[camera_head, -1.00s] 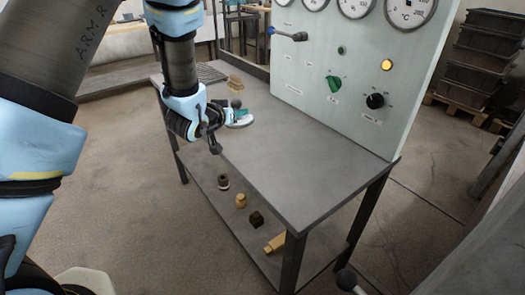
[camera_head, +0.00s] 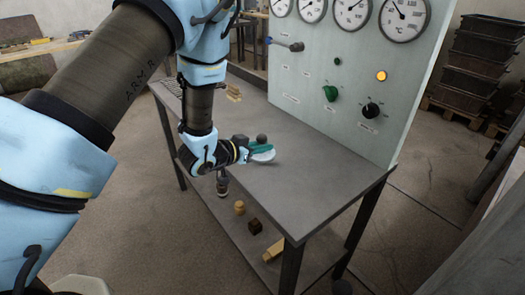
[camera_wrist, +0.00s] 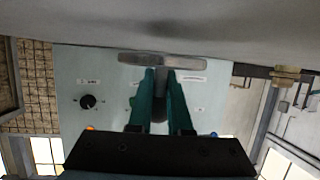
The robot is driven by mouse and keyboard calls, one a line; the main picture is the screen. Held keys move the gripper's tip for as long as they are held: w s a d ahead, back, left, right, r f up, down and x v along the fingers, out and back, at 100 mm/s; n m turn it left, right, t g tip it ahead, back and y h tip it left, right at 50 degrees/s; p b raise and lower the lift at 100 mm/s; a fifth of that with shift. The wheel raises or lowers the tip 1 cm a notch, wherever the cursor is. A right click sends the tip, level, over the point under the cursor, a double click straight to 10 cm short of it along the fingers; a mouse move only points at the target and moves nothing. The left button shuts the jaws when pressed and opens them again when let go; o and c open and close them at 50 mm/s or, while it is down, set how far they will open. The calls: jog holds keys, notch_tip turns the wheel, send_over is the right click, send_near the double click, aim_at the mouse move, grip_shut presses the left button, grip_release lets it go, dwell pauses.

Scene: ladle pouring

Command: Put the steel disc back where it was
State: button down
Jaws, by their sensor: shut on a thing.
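The steel disc (camera_head: 263,154) is pale and round, held at the tip of my gripper (camera_head: 257,149) over the left part of the bench top (camera_head: 310,172). In the wrist view the disc (camera_wrist: 160,60) shows edge-on as a grey bar across the tips of my green fingers (camera_wrist: 160,85). My gripper is shut on it. A dark ball (camera_head: 262,138) shows just above the disc in the head view. The disc is close to the bench top; I cannot tell whether it touches. No marked resting place for it is clear to me.
A panel (camera_head: 345,105) with gauges and knobs stands along the bench's back. A wooden piece (camera_head: 233,92) lies at the far end. The lower shelf holds a dark cube (camera_head: 255,226), a wooden block (camera_head: 273,249) and other small pieces. The bench's right part is clear.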

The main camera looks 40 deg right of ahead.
jog(key=shift+f, duration=1.1)
jog(key=shift+f, duration=0.2)
jog(key=c, duration=0.8)
grip_release()
jog(key=shift+c, duration=0.2)
jog(key=shift+r, duration=0.1)
